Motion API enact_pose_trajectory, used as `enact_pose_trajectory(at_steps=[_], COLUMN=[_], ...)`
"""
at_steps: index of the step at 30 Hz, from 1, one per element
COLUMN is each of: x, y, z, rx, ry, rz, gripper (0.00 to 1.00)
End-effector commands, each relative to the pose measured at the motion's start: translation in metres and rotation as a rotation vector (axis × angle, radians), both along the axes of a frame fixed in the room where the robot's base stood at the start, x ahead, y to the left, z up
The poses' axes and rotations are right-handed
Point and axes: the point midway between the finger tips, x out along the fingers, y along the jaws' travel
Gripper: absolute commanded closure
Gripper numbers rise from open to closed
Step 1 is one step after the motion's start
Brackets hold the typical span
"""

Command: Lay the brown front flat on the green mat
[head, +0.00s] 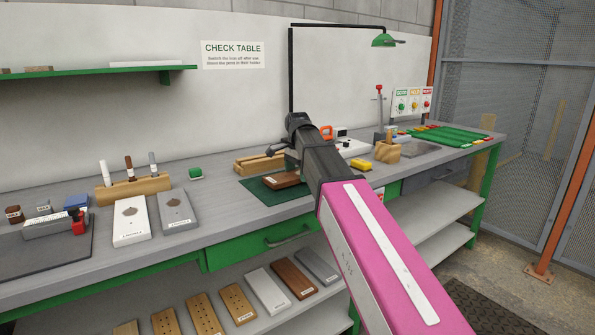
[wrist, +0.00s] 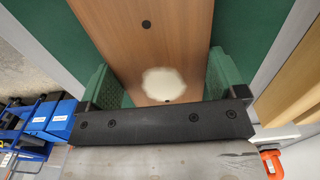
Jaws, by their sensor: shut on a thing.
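The brown front (head: 285,181) is a wood-brown board with a pale round patch and dark holes, seen close up in the wrist view (wrist: 150,45). My gripper (wrist: 162,82) is shut on it, with one green finger pad at each long side. The green mat (head: 253,186) lies on the grey bench and shows on both sides of the board in the wrist view (wrist: 245,35). The board is over the mat and looks about level. I cannot tell whether it touches the mat. My arm hides the board's right end in the head view.
A wooden block (head: 259,163) stands behind the mat. A small green object (head: 196,173) and white and grey boards (head: 131,220) lie to the left. A yellow object (head: 361,164) is to the right. Several boards lie on the lower shelf (head: 230,322).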

Motion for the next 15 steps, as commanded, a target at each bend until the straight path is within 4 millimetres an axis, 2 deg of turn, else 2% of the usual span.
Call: enact_pose_trajectory(at_steps=[15], x=[0.0000], y=[0.0000], z=[-0.0035], rx=[0.000], ry=[0.000], rz=[0.000], gripper=[0.41])
